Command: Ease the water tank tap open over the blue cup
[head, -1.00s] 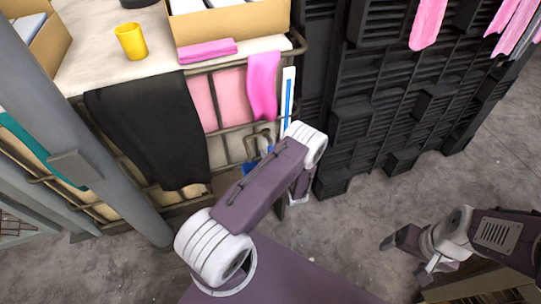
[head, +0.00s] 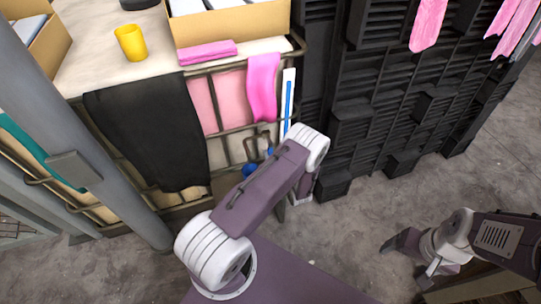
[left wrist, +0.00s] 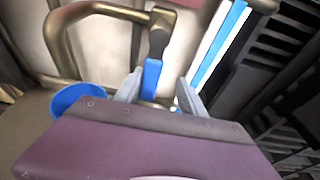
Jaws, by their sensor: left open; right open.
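The tap (left wrist: 160,30) is a bronze-brown fitting with a blue lever (left wrist: 152,75) hanging from it in the left wrist view. A small blue part of it shows past my arm in the head view (head: 270,151). My left gripper (left wrist: 158,93) is open, with one finger on each side of the lever; contact cannot be told. The blue cup (left wrist: 78,99) is left of the gripper, partly hidden by it; it also shows in the head view (head: 249,170). My right gripper (head: 408,257) is open and empty, far right above the floor.
A bent bronze pipe (left wrist: 62,35) is close left of the tap. A white-and-blue strip (head: 288,100) stands upright to its right. A black cloth (head: 150,135) hangs left. A yellow cup (head: 131,42) stands on the top. Dark slatted panels (head: 400,90) stand right; the floor there is clear.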

